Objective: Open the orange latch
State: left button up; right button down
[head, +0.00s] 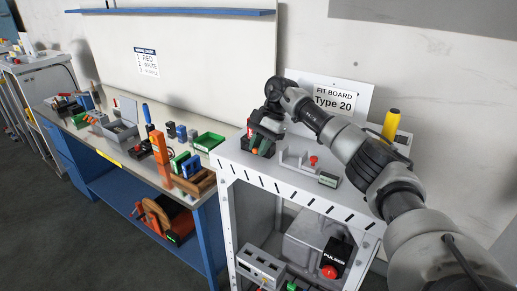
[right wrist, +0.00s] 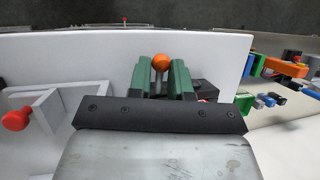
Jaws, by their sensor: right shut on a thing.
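The orange latch shows as a round orange knob (right wrist: 160,62) on a thin stem in the right wrist view. In the head view its orange (head: 255,151) is small, low at my right gripper on the white cabinet's top. My right gripper (right wrist: 161,72) has two green fingers that reach from the black palm plate to either side of the knob and stem, shut on it. In the head view the right gripper (head: 259,143) points down near the cabinet's left edge. The latch's base is mostly hidden by the fingers and palm. My left gripper is in neither view.
A grey bracket with a red knob (head: 313,160) and a small green box (head: 328,179) stand on the white cabinet top (head: 290,181). A yellow-topped item (head: 391,122) is behind my arm. The workbench at left holds an orange block (head: 159,147) and a green tray (head: 208,141).

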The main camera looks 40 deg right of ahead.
jog(key=shift+d+r+y, duration=0.1)
jog(key=shift+r+y, duration=0.05)
jog(key=shift+y, duration=0.45)
jog(key=shift+g, duration=0.3)
jog(key=c, duration=1.1)
grip_release()
jog(key=shift+d, duration=0.1)
jog(key=shift+w+d+r+b, duration=0.1)
jog(key=shift+r+b, duration=0.15)
jog(key=shift+b, duration=0.1)
jog(key=b+v, duration=0.1)
jog(key=v, duration=0.7)
jog(key=shift+d+r, duration=0.15)
jog(key=shift+r, duration=0.1)
jog(key=shift+v, duration=0.85)
